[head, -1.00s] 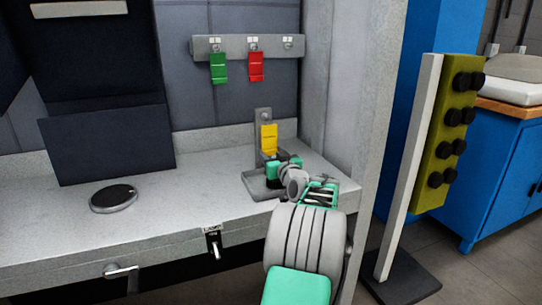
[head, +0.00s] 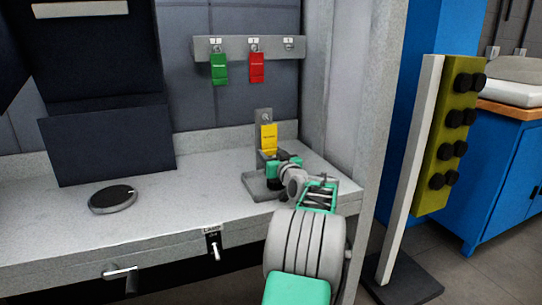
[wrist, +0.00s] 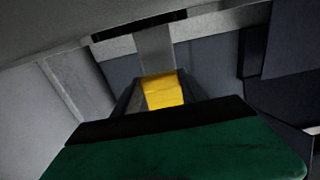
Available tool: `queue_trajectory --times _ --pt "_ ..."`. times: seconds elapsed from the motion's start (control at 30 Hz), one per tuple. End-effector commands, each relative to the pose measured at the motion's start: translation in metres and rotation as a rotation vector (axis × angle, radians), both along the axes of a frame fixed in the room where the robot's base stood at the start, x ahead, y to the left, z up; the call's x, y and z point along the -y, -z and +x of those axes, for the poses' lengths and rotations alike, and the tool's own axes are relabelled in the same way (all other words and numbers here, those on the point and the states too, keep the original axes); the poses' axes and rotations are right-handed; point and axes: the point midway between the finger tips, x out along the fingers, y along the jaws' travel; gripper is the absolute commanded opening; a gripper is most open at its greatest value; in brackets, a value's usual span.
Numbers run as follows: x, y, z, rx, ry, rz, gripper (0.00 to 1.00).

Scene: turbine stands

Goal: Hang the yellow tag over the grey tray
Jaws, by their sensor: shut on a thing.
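The yellow tag (head: 268,138) is upright in front of the grey post that rises from the back of the grey tray (head: 256,190). A small round mark or peg shows on the post just above the tag; I cannot tell whether the tag touches it. My gripper (head: 268,155) is shut on the lower part of the tag, above the tray. In the wrist view the yellow tag (wrist: 163,91) stands between the dark fingertips, with the post behind it. The tag's lower end is hidden by my gripper.
A green tag (head: 220,69) and a red tag (head: 257,67) hang on the grey rail (head: 205,47) above; its right place is empty. A side wall (head: 345,90) is close on the right. A dark round disc (head: 113,199) lies on the bench (head: 160,215), which is mostly clear.

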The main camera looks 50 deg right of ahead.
Motion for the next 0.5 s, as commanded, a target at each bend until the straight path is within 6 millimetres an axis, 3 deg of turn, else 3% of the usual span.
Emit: queue_trajectory --times 0.2,0.23,0.5 --pt "0.0008 0.0006 0.0015 -0.001 0.000 0.001 0.00" --pt "0.0007 0.0007 0.0016 -0.001 0.000 0.001 0.52" --pt "0.0007 0.0004 0.0016 0.000 0.000 0.000 0.74"
